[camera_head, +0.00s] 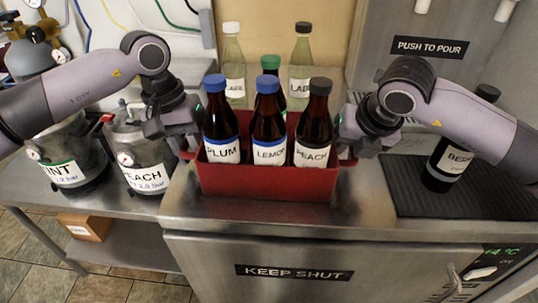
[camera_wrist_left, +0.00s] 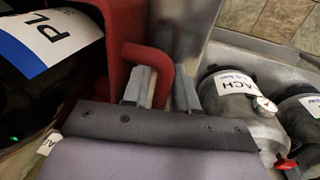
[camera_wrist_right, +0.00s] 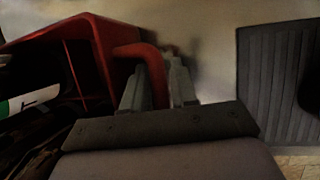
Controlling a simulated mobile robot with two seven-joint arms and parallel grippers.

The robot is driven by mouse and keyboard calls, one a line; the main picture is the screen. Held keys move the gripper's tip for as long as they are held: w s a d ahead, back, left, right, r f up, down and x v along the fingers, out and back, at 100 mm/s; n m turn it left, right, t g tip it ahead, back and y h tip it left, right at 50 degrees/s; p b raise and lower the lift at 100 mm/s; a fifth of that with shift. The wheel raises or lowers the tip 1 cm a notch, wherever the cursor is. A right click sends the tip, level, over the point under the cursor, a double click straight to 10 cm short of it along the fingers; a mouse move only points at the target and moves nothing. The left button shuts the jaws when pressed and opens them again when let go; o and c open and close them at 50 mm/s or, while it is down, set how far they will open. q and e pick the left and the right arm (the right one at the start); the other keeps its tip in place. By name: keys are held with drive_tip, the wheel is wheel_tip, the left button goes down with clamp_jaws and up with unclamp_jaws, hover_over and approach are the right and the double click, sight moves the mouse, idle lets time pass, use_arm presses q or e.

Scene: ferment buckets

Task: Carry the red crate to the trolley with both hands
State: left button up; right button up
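The red crate (camera_head: 262,184) stands upright on the steel counter, in the middle of the head view. It holds dark bottles labelled PLUM (camera_head: 221,122), LEMON (camera_head: 268,128) and PEACH (camera_head: 313,128), with a green-capped bottle (camera_head: 271,66) behind them. My left gripper (camera_head: 184,146) is at the crate's left handle; the left wrist view shows this handle (camera_wrist_left: 163,88) between its fingers, which look closed on it. My right gripper (camera_head: 346,150) is at the right handle; the right wrist view shows that handle (camera_wrist_right: 157,80) between its closed fingers. I cannot surely identify a trolley.
Two pale capped bottles (camera_head: 233,75) (camera_head: 301,70) stand at the crate's back. Metal kegs (camera_head: 145,150) stand left on a lower steel surface with a cardboard box (camera_head: 86,226) beneath. A dark bottle (camera_head: 447,155) stands right on a black ribbed mat (camera_head: 408,185). The counter's front edge is near.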

use_arm(q)
clamp_jaws()
use_arm(e)
clamp_jaws()
use_arm(q)
drive_tip(key=shift+r, duration=0.25)
use_arm(e)
drive_tip(key=shift+r, duration=0.25)
use_arm(q)
drive_tip(key=shift+w, duration=0.1)
use_arm(e)
drive_tip(key=shift+w, duration=0.15)
